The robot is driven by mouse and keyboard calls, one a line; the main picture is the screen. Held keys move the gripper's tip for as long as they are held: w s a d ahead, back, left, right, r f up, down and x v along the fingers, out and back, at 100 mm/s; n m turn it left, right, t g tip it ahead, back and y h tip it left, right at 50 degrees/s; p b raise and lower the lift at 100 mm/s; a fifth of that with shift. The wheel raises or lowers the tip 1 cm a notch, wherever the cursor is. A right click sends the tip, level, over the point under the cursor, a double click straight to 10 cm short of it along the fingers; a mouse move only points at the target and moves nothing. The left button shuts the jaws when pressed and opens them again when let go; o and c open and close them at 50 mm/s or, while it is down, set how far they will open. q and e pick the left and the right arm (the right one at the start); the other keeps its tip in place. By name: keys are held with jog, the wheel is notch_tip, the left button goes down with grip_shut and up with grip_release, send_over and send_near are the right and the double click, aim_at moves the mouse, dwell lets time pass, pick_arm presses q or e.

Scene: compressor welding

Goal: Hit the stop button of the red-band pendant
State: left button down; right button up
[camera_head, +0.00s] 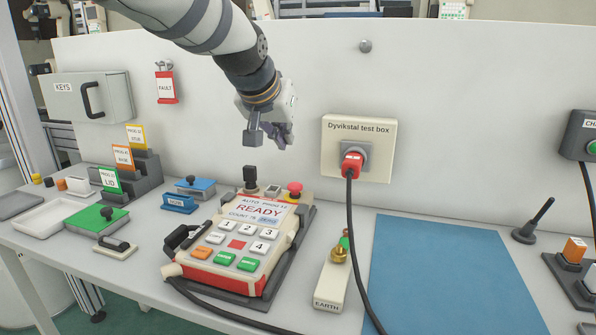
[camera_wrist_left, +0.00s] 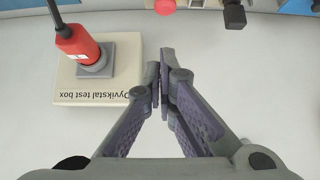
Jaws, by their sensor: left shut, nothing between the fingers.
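The red-band pendant (camera_head: 200,272) lies face up on the table in the middle of the head view, its screen reading READY. A red mushroom-shaped stop button (camera_head: 295,188) stands at its far right corner; a red round cap, likely the same button, shows at the top edge of the left wrist view (camera_wrist_left: 165,6). My left gripper (camera_head: 267,138) is shut and empty, in the air above the pendant's far end, apart from the button. Its fingers (camera_wrist_left: 163,75) meet in the left wrist view. My right gripper is not in view.
A test box (camera_head: 335,165) with a red plug (camera_head: 352,163) is on the back wall, right of my gripper; its black cable hangs to the table. A black knob (camera_head: 250,175) rises beside the stop button. An EARTH block (camera_head: 330,290) and blue mat (camera_head: 450,270) lie right.

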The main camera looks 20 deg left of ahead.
pick_arm(q)
jog(key=b, duration=0.2)
send_over(297, 189)
notch_tip(297, 189, down, 8)
jog(key=shift+w+f, duration=0.15)
jog(key=shift+f, duration=1.5)
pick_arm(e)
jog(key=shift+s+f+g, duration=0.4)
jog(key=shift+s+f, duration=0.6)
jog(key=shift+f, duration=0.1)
